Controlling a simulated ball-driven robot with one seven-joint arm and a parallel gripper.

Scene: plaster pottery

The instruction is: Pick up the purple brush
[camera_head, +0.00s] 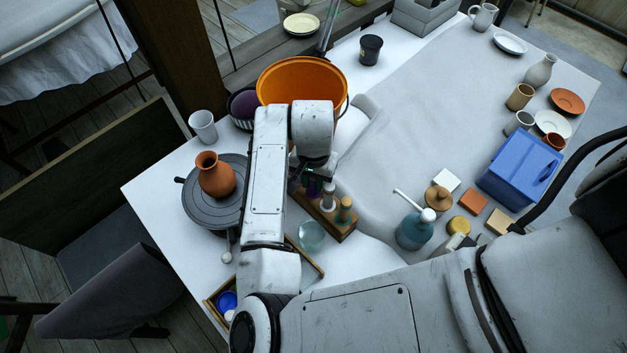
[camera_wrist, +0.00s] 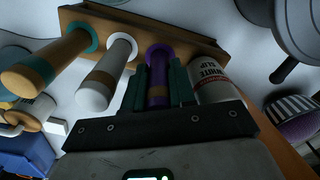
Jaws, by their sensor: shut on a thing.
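The purple brush (camera_wrist: 158,72) stands upright in a wooden holder (camera_wrist: 200,38) in the wrist view. My gripper (camera_wrist: 160,88) is shut on its handle, with one dark green finger on each side. My gripper (camera_head: 300,180) is mostly hidden by the arm there.
In the holder beside the brush are a white-handled tool (camera_wrist: 100,80) and a teal-banded wooden tool (camera_wrist: 45,62). A white labelled container (camera_wrist: 212,80) is close on the other side. An orange bucket (camera_head: 300,75) and a terracotta vase (camera_head: 215,178) stand nearby.

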